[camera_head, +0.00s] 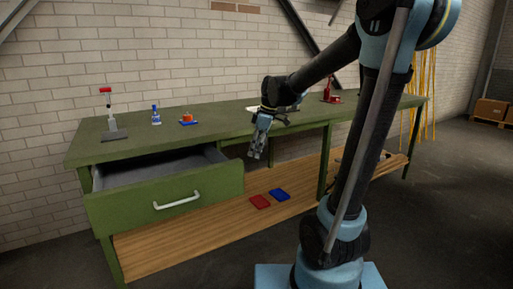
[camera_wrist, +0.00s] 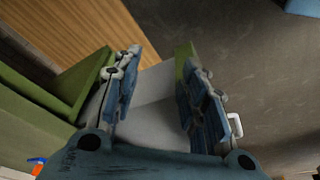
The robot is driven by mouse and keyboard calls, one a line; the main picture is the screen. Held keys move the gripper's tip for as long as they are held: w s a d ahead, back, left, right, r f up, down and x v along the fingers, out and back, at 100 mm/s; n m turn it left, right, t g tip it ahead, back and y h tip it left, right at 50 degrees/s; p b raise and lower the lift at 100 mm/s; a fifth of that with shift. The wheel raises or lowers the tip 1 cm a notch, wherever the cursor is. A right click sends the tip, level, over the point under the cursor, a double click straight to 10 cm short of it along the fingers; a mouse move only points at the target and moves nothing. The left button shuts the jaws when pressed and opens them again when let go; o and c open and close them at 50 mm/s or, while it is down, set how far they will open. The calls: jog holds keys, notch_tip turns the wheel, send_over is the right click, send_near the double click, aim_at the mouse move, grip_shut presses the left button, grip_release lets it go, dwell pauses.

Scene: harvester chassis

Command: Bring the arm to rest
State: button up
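My arm reaches from the right over the front of the green workbench (camera_head: 230,122) in the head view. My gripper (camera_head: 256,152) hangs down in front of the bench's front edge, to the right of the open drawer (camera_head: 165,198). In the wrist view my gripper (camera_wrist: 158,75) has its two fingers spread apart with nothing between them. Behind the fingers the wrist view shows the drawer's grey inside (camera_wrist: 150,92) and its white handle (camera_wrist: 235,125). The gripper touches nothing that I can make out.
On the bench top stand a red-handled tool (camera_head: 108,112), a blue bottle (camera_head: 156,116), an orange-and-blue item (camera_head: 187,119) and a red item (camera_head: 328,92). A red pad (camera_head: 260,202) and a blue pad (camera_head: 279,194) lie on the wooden lower shelf (camera_head: 190,228). The floor in front is clear.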

jog(key=s+d+f+m+h, duration=0.1)
jog(key=s+d+f+m, duration=0.5)
jog(key=s+d, duration=0.3)
jog(key=s+d+f+m+t+h, duration=0.1)
jog(key=s+d+f+m, duration=0.6)
jog(key=s, duration=0.7)
jog(key=d+m+h, duration=0.1)
jog(key=d+m, duration=0.1)
jog(key=d, duration=0.1)
jog(key=shift+m+t, duration=0.3)
